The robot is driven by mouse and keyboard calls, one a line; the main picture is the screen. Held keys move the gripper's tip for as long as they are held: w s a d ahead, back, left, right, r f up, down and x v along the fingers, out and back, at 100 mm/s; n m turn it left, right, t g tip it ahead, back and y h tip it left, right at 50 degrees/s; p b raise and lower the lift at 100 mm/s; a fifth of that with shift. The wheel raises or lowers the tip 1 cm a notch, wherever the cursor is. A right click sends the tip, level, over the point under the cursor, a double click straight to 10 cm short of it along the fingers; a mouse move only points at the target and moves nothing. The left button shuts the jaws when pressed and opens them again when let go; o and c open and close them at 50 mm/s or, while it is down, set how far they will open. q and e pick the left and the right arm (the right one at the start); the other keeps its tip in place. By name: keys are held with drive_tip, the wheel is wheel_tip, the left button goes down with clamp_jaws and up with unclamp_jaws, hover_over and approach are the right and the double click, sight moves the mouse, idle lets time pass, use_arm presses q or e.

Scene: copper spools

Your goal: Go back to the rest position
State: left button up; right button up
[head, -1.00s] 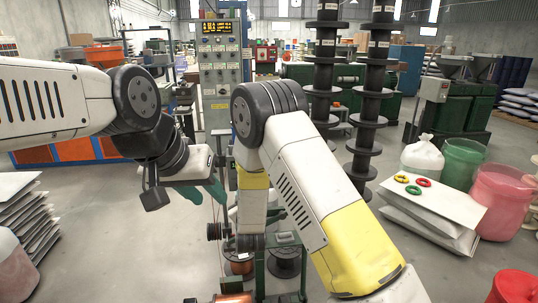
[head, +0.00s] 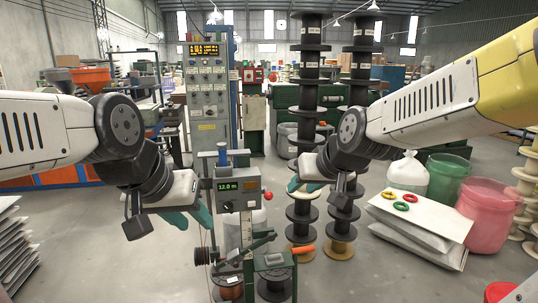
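My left gripper (head: 190,217) is at the left of the middle in the head view, in front of the floor and left of the machine stand. Its teal fingers look apart, with nothing seen between them. My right gripper (head: 303,186) is right of the machine stand, in front of the stacked black spools (head: 308,150). Its teal fingers also look apart and hold nothing that I can see; its wrist hides part of them. Both arms are raised, one on each side of the view.
The measuring machine (head: 240,200) with a lit display stands between my grippers, copper spools (head: 230,291) low on it. An orange-handled tool (head: 304,247) is there too. At right, white sacks (head: 425,222) carry colored rings, beside a pink drum (head: 487,215). Open floor lies at left.

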drive_tip(key=s+d+g, duration=0.1)
drive_tip(key=s+d, duration=0.2)
drive_tip(key=s, duration=0.3)
drive_tip(key=s+d+m+g+h, duration=0.1)
drive_tip(key=s+d, duration=0.2)
drive_tip(key=s, duration=0.4)
drive_tip(key=shift+s+m, duration=0.3)
drive_tip(key=shift+r, duration=0.1)
